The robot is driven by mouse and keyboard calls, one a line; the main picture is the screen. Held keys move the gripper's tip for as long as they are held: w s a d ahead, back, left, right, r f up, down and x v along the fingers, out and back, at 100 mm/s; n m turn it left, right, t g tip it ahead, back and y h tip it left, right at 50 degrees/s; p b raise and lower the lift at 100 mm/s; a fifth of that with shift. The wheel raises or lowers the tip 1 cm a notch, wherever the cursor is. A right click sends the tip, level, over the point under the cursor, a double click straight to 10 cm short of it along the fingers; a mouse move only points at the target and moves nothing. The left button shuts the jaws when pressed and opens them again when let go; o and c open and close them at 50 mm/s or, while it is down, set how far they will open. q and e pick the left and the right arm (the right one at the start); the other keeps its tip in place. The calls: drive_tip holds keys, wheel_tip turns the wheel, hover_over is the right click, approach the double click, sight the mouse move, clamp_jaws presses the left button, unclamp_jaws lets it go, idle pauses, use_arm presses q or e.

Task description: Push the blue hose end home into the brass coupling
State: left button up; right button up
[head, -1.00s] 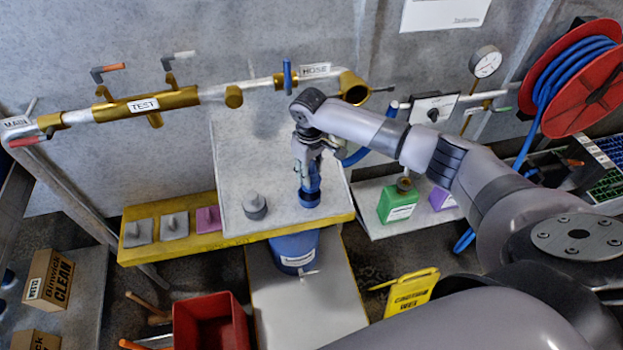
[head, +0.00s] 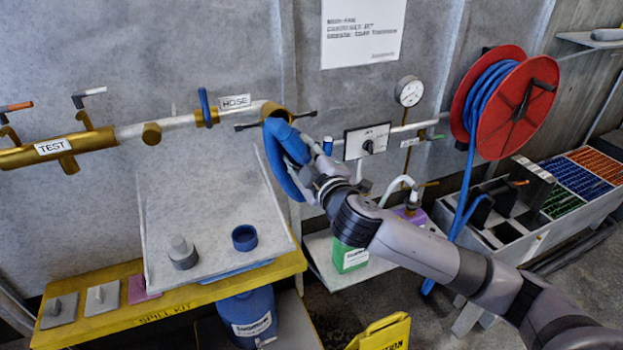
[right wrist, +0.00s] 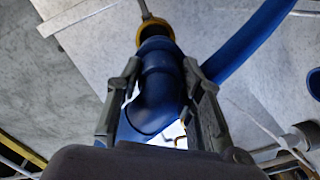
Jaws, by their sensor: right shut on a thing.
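The brass coupling (head: 277,111) is the open end of the wall pipe beside the HOSE sign. The blue hose end (head: 281,136) meets its mouth from below right. My right gripper (head: 300,152) is shut on the hose end, partly hidden behind the blue hose. In the right wrist view, the fingers (right wrist: 161,72) lie on both sides of the blue hose end (right wrist: 158,88), and its front is at the brass coupling's rim (right wrist: 154,31). I cannot tell how deep it sits. My left gripper is not in view.
A red hose reel (head: 515,105) hangs at right. A slanted grey board (head: 205,215) below the coupling holds a blue ring (head: 245,238) and a grey plug (head: 182,253). A yellow spill-kit shelf (head: 165,312) runs beneath. A gauge (head: 409,91) and valve panel (head: 367,140) are nearby.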

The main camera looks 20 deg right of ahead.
sight(286, 130)
drive_tip(key=shift+s+r, duration=0.1)
drive_tip(key=shift+r, duration=0.15)
drive_tip(key=shift+a, duration=0.1)
drive_tip(key=shift+w, duration=3)
drive_tip(key=shift+p, duration=0.55)
drive_tip(key=shift+w+a, duration=0.15)
drive_tip(key=shift+w, duration=1.75)
drive_tip(key=shift+w, duration=0.1)
drive_tip(key=shift+c, duration=0.5)
drive_tip(key=shift+r, duration=0.15)
